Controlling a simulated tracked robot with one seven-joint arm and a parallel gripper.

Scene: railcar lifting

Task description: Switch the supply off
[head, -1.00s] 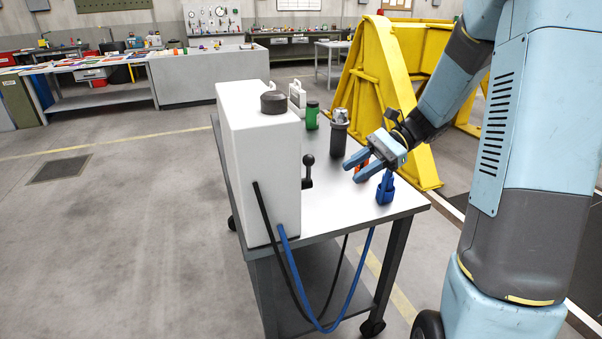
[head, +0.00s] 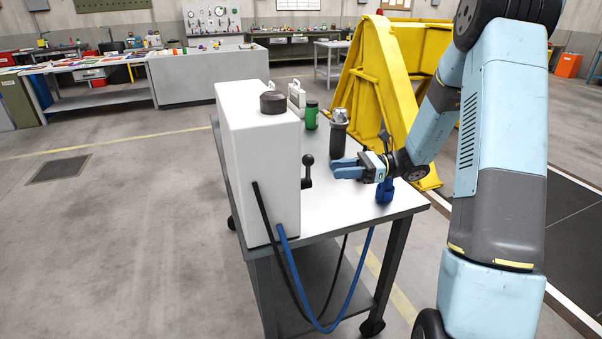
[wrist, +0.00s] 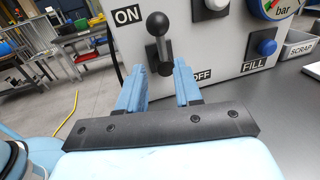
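The white supply box (head: 262,165) stands on the cart, with a black lever (head: 307,172) on its right face. In the wrist view the lever (wrist: 158,45) points up, its ball knob near the height of the ON label (wrist: 127,15). The OFF label (wrist: 199,76) is lower right of the lever, partly hidden by a finger. My gripper (head: 345,168) is open and empty, its fingers pointing at the lever from the right. In the wrist view my gripper (wrist: 160,85) has its two blue fingers apart, below the lever; contact with it is not visible.
A pressure gauge (wrist: 272,5), a blue FILL button (wrist: 266,47) and a SCRAP bin (wrist: 300,48) are to the right in the wrist view. A dark cylinder (head: 338,135), green bottle (head: 311,118) and blue holder (head: 385,192) stand on the cart top (head: 330,205).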

